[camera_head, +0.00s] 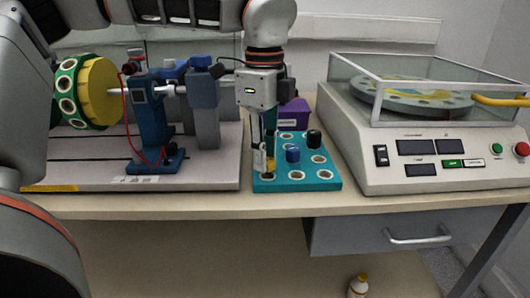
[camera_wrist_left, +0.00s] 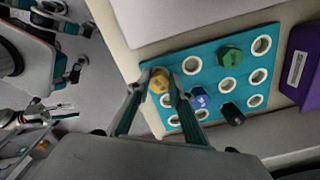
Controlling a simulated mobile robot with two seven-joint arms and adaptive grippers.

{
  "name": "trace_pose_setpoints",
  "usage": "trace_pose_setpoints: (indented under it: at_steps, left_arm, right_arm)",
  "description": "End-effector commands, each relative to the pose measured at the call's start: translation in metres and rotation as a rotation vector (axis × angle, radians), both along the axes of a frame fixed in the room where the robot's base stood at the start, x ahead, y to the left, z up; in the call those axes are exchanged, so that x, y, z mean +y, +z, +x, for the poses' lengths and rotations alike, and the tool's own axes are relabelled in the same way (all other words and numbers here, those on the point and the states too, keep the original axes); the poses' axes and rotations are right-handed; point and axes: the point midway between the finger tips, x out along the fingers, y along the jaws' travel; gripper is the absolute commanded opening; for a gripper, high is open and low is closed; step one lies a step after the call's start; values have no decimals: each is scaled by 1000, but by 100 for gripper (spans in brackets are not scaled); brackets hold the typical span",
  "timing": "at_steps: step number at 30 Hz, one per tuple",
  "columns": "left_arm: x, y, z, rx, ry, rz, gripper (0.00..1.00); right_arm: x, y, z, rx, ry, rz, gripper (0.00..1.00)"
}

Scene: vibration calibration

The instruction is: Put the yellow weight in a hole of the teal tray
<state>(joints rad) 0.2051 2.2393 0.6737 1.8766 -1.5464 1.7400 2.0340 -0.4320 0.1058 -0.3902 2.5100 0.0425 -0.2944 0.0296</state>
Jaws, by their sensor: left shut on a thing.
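The teal tray (camera_head: 333,183) lies on the table, with white-ringed holes; it also shows in the wrist view (camera_wrist_left: 213,75). My left gripper (camera_head: 266,163) points down over the tray's front left corner. It is shut on the yellow weight (camera_head: 271,166), which shows between the fingers in the wrist view (camera_wrist_left: 160,82). The weight is at a corner hole; I cannot tell whether its bottom is inside. A blue weight (camera_head: 292,155) and a black weight (camera_head: 314,138) stand in the tray. A green weight (camera_wrist_left: 230,55) shows only in the wrist view.
A purple box (camera_head: 294,112) stands behind the tray. A blue-and-grey rig (camera_head: 153,130) with a green and yellow wheel (camera_head: 98,92) is at the left. A glass-covered machine (camera_head: 430,150) is close on the right. A bottle (camera_head: 358,286) is below the table.

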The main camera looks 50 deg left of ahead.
Motion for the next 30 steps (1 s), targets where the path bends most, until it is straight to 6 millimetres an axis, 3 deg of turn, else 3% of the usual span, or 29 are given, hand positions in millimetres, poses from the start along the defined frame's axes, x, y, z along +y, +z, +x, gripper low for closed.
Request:
trace_pose_setpoints:
  at_steps: [30]
  left_arm:
    - [0,-12,0,0,1,0,13]
  right_arm:
    - [0,-5,-3,12,-1,4,48]
